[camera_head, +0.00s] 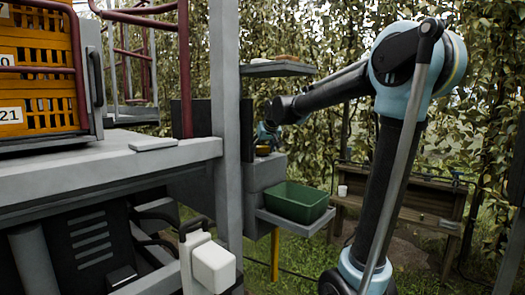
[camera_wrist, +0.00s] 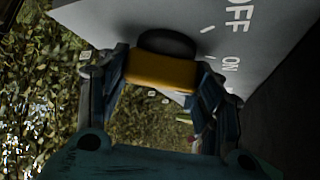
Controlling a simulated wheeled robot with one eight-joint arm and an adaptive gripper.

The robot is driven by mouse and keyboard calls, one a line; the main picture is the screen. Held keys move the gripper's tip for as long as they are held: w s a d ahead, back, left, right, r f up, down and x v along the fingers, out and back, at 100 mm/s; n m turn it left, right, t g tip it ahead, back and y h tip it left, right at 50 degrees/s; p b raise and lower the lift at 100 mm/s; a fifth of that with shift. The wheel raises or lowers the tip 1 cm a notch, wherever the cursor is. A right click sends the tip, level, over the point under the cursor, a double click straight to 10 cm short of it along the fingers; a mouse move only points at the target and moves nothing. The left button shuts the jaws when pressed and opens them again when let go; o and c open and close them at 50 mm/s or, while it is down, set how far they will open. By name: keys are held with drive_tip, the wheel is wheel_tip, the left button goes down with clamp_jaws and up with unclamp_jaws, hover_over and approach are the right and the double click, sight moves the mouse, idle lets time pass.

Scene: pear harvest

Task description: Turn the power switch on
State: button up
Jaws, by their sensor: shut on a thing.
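The power switch has a yellow handle (camera_wrist: 160,70) on a round black base (camera_wrist: 167,42), mounted on a pale panel (camera_wrist: 110,20). The panel carries white "OFF" and "ON" lettering with short tick marks. My gripper (camera_wrist: 157,73) is shut on the yellow handle, one finger at each end of it. I cannot tell for certain which mark the handle points to. In the head view my arm reaches to the grey switch box (camera_head: 265,173), where the yellow handle shows small below my wrist.
A green bin (camera_head: 297,202) sits on a grey shelf just right of the box. A grey post (camera_head: 225,120) stands left of it, and another shelf (camera_head: 277,69) is above. A wooden bench (camera_head: 410,205) with a white cup (camera_head: 342,191) stands at the right.

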drive_tip(key=shift+d, duration=0.1)
drive_tip(key=o, duration=1.1)
drive_tip(key=shift+c, duration=0.2)
drive_tip(key=v, duration=1.1)
drive_tip(key=shift+s+d+r, duration=0.15)
drive_tip(key=shift+s+r, duration=0.05)
drive_tip(key=shift+r, duration=0.05)
